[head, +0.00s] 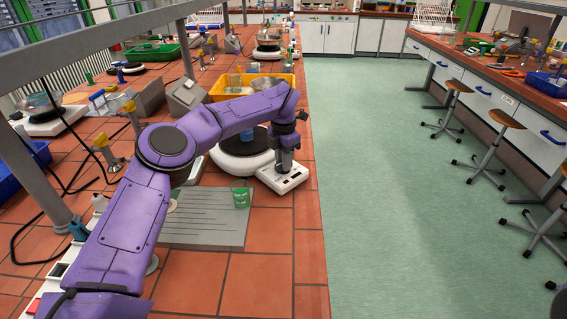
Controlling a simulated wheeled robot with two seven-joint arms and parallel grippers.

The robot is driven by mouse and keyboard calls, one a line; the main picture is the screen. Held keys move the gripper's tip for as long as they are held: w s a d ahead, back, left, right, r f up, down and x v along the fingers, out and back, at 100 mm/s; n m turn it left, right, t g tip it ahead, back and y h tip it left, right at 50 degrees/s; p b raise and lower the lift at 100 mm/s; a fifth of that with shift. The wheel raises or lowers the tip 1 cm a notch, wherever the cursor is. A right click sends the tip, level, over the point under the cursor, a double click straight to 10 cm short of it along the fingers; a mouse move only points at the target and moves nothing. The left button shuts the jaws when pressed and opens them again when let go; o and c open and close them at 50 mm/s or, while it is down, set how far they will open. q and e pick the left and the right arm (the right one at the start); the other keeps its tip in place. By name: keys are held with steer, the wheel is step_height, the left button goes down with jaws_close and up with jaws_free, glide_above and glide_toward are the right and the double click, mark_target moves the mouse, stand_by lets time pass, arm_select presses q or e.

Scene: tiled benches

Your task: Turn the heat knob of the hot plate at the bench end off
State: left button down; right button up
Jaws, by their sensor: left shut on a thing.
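The hot plate (282,181) is white with a round dark top and stands near the right edge of the tiled bench. A blue vessel (254,138) stands on its top, partly hidden by my purple left arm. My left gripper (284,168) points down onto the front control panel of this hot plate and is shut on a knob there. The gripper covers the knob, so its setting cannot be seen. My right gripper is not in view.
A glass with green liquid (240,194) stands close to the left of the panel, on a grey grooved board (205,232). A yellow tray (290,80) with glassware is behind. The aisle floor (400,200) to the right is clear; stools (505,118) stand beyond it.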

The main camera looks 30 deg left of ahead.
arm_select(q)
steer(key=shift+n, duration=0.5)
steer(key=c, duration=1)
jaws_free()
steer(key=shift+o, duration=0.2)
step_height(320, 180, up, 11)
steer(key=shift+f, duration=0.2)
